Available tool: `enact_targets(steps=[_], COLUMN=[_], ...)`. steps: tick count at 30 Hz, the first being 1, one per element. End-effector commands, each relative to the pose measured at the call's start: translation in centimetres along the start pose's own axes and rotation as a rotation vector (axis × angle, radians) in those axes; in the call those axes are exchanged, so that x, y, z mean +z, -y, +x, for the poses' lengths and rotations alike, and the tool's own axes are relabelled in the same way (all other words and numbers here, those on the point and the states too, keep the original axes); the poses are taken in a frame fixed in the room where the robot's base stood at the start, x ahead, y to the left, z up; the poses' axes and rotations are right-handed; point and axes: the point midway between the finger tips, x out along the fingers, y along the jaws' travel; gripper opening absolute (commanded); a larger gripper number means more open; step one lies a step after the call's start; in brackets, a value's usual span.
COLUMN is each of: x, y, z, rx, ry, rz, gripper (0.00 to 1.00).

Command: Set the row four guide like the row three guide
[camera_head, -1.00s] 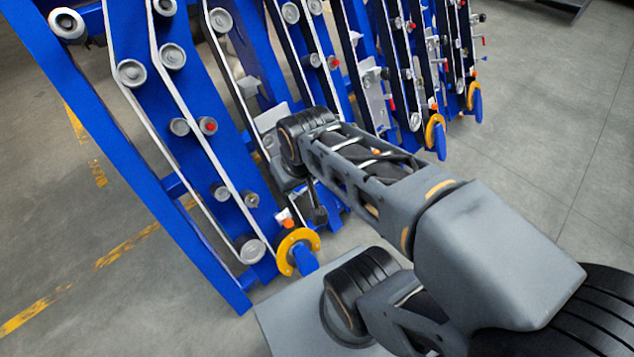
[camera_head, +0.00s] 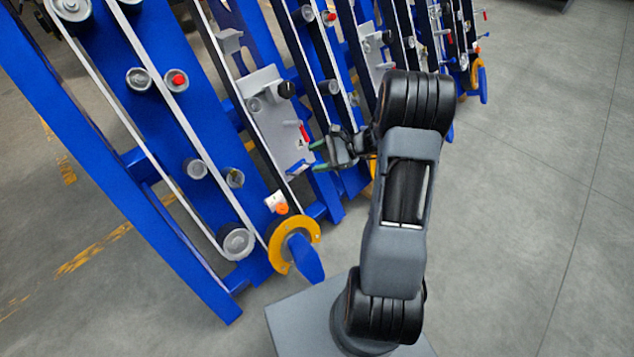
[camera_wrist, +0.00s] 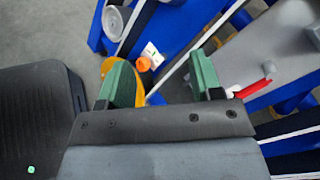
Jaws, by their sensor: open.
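My gripper (camera_head: 319,156) is open, with green fingertips spread apart and nothing between them; it also shows in the wrist view (camera_wrist: 162,80). It is beside the near grey guide plate (camera_head: 272,125), which carries a black knob (camera_head: 287,89), a red lever (camera_head: 304,132) and a blue piece at its lower end. In the wrist view the plate (camera_wrist: 240,62) and red lever (camera_wrist: 252,88) lie right of the fingers. A similar grey plate (camera_head: 372,58) with a black knob (camera_head: 388,37) is on a farther row. I cannot tell which row number each is.
Blue slanted row frames with white belts and grey rollers (camera_head: 237,242) fill the left and back. A yellow ring (camera_head: 277,260) with a blue tip and an orange knob (camera_head: 281,208) sit at the near row's foot. The floor (camera_head: 540,220) at right is clear.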

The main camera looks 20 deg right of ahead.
Motion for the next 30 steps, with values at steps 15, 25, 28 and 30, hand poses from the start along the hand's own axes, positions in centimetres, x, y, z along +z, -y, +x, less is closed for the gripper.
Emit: enact_targets(steps=[15, 25, 28, 30], x=[-24.0, -24.4, -24.2, -24.1], y=[-2.1, 0.6, 1.9, 2.7], z=[-2.4, 1.2, 2.8, 3.8], rx=[-0.624, -0.643, -0.643, -0.643], ry=[0.235, 0.243, 0.242, 0.242], rz=[0.448, 0.458, 0.457, 0.457], gripper=[0.59, 0.59, 0.59, 0.59])
